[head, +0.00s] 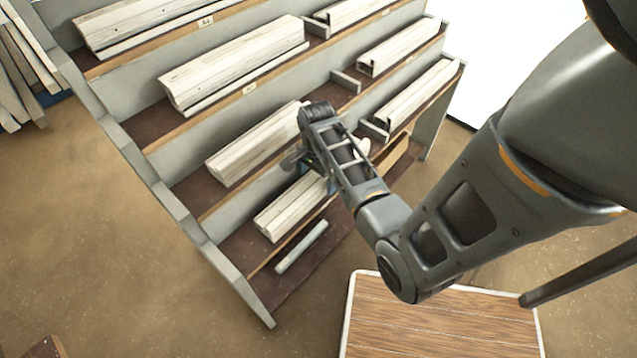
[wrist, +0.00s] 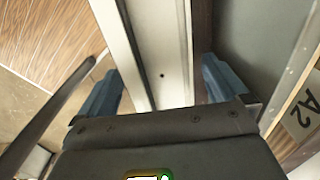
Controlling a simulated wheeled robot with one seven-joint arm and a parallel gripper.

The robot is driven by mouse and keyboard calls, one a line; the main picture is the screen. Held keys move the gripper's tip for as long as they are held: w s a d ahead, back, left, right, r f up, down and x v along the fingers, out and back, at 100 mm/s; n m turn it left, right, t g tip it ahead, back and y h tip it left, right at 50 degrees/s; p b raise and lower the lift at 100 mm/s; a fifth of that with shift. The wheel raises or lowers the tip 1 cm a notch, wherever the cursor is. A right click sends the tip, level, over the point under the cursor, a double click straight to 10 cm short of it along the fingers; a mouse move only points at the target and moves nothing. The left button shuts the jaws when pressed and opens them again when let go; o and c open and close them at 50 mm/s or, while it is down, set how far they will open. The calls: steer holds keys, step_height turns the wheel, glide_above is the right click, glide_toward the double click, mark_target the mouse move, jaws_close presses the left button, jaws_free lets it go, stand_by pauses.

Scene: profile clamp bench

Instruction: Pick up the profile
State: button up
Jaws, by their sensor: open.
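In the head view, my wrist hides most of the gripper, which is over the lower shelves. A single slim grey-white profile (head: 302,246) lies on the lowest shelf, in front of a pale bundle (head: 291,207). I cannot tell for sure whether this slim piece is the one between the fingers.
The stepped grey rack (head: 228,262) holds several pale profiles, with small grey dividers between some. A shelf label reading A2 (wrist: 311,112) is at the right in the wrist view. A wood-topped table (head: 430,325) stands in front of the rack. More boards (head: 22,70) lean at the far left.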

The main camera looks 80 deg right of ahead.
steer(key=c, duration=1.4)
steer(key=shift+r, duration=0.1)
